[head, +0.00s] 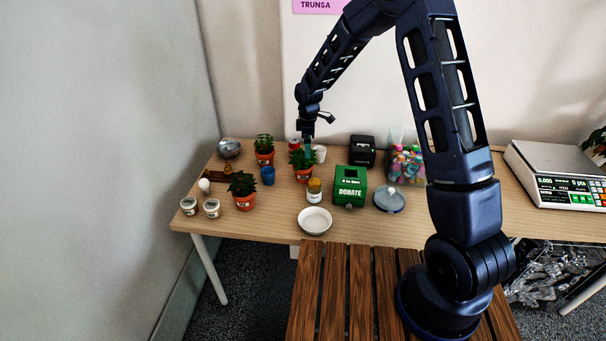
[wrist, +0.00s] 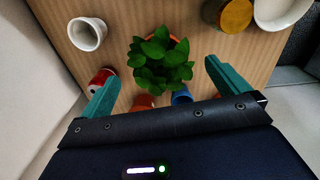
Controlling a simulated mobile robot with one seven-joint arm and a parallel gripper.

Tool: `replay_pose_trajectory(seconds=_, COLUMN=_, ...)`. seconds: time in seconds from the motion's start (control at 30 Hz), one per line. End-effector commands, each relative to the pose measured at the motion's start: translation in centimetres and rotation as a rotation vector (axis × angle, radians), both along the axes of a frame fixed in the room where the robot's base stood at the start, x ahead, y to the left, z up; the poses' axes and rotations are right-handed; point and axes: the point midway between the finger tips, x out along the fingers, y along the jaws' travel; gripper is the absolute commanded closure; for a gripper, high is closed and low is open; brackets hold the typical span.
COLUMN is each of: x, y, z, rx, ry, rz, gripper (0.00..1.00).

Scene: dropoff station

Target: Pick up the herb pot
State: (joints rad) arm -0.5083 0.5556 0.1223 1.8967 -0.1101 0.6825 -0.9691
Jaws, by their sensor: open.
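A leafy green herb in an orange-brown pot (head: 303,174) stands on the wooden table in the head view. Two similar potted plants stand near it, one behind to the left (head: 264,157) and one in front to the left (head: 243,201). My gripper (head: 308,145) is above the middle plant, pointing down. In the wrist view my open gripper (wrist: 160,78) has its teal fingers to either side of the leaves (wrist: 160,62), with nothing held. The leaves hide most of the pot there, and only a bit of orange rim shows.
Close around the plant are a red can (wrist: 102,79), a white cup (wrist: 87,33), a blue cup (head: 267,176) and a yellow-lidded jar (head: 314,192). A green donation box (head: 349,186) stands to the right, a white bowl (head: 314,221) in front.

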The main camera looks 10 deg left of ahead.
Motion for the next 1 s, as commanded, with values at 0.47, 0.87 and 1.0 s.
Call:
replay_pose_trajectory(seconds=0.47, x=-0.2, y=1.7, z=-4.9, rx=-0.005, ry=0.016, rz=0.06, gripper=0.0)
replay_pose_trajectory(seconds=0.87, x=-0.1, y=1.8, z=-8.6, rx=-0.005, ry=0.014, rz=0.059, gripper=0.0)
replay_pose_trajectory(seconds=1.0, x=0.1, y=1.9, z=-10.2, rx=-0.005, ry=0.014, rz=0.058, gripper=0.0)
